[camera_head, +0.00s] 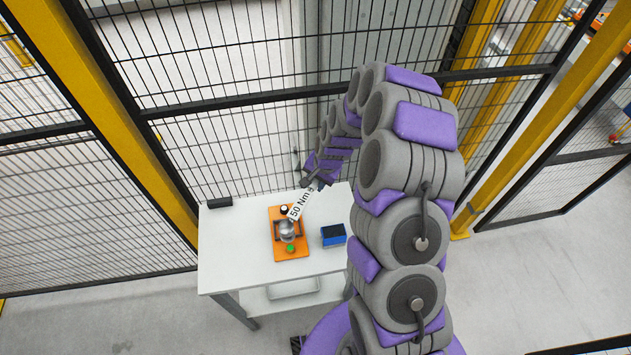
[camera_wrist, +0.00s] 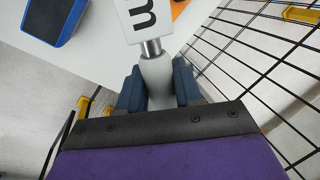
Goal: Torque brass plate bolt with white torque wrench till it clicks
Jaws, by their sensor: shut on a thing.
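The white torque wrench (camera_head: 301,203) with black "50 Nm" lettering is in my gripper above the table. In the wrist view my gripper (camera_wrist: 158,88) has its dark blue jaws shut on the light grey handle of the wrench (camera_wrist: 150,20). In the head view my gripper (camera_head: 314,183) is at the back right of the orange board (camera_head: 292,253). The wrench reaches from it down and left over the board, towards a silver fixture (camera_head: 286,231) there. The brass plate and its bolt cannot be made out. I cannot tell whether the wrench touches the fixture.
The board lies on a white table (camera_head: 236,250). A blue box (camera_head: 333,235) stands right of the board and a black block (camera_head: 220,202) at the table's back left. Mesh fencing with yellow posts closes off the back.

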